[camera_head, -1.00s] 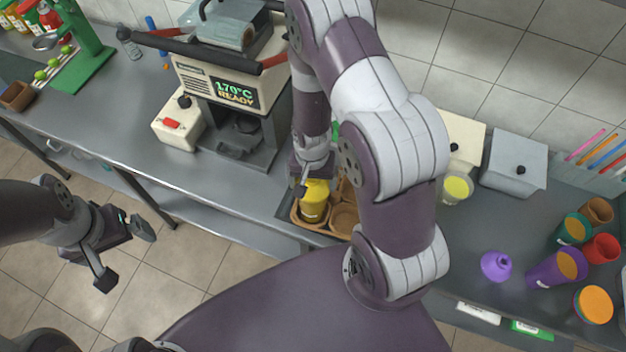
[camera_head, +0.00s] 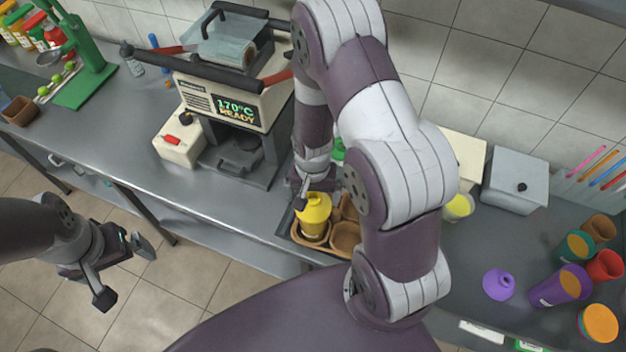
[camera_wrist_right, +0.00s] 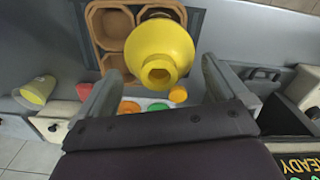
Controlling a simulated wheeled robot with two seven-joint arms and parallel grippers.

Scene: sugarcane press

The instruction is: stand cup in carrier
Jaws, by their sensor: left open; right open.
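The yellow cup (camera_head: 314,217) has a domed, spouted top. It stands upright in the front-left compartment of the brown carrier (camera_head: 345,238). In the right wrist view the yellow cup (camera_wrist_right: 160,47) and carrier (camera_wrist_right: 97,45) also show, with empty compartments beside the cup. My right gripper (camera_head: 303,196) is at the cup's top on its far left side. In the wrist view its fingers (camera_wrist_right: 160,88) are spread wide, with the spout near the gap. Whether a finger touches the cup I cannot tell. My left gripper (camera_head: 123,272) is open and empty, in front of the counter's edge.
A press machine (camera_head: 228,115) reading 170°C stands left of the carrier. A clear cup with yellow contents (camera_head: 459,207) stands right of my right arm. A purple funnel-like piece (camera_head: 499,284) and several coloured cups are at the far right.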

